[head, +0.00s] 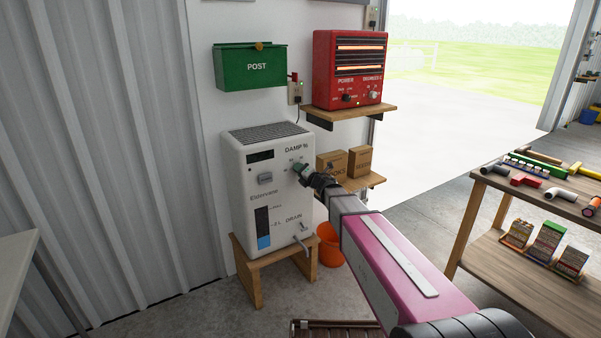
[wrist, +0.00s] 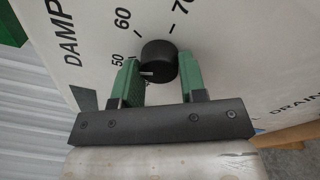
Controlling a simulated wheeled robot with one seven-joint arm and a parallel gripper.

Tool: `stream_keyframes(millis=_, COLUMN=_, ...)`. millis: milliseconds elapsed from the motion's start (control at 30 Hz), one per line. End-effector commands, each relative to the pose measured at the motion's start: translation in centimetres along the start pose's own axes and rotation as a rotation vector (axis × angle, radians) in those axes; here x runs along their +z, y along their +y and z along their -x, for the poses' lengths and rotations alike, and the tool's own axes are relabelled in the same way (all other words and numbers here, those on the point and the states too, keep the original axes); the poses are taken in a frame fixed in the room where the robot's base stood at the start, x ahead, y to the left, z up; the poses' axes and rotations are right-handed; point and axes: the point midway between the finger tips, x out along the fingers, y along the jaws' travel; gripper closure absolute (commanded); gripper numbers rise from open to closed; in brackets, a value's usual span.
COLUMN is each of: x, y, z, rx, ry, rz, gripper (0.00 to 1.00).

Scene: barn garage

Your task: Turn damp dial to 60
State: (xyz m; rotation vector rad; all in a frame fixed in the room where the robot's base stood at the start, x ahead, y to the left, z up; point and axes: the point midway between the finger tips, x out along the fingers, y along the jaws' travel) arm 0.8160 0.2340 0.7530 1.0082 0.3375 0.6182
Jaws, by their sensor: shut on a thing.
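The damp dial is a small round black knob (wrist: 158,58) on the white dehumidifier's front, below the slanted DAMP lettering. The printed numbers 50, 60 and 70 show around it in the wrist view. A short pale mark shows at the knob's lower left, on the side of the 50; its exact reading is unclear. My gripper (wrist: 157,70) has its two green fingers on either side of the knob and is shut on it. In the head view my gripper (head: 300,169) covers the dial on the dehumidifier (head: 238,190).
The dehumidifier stands on a wooden stool (head: 250,272).

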Motion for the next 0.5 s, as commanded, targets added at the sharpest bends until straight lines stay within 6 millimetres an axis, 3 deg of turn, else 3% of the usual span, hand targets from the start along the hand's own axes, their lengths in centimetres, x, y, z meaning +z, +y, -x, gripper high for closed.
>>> stream_keyframes(millis=500, x=-0.06, y=0.00, z=0.05, rx=0.028, ry=-0.026, rz=-0.477, gripper=0.85)
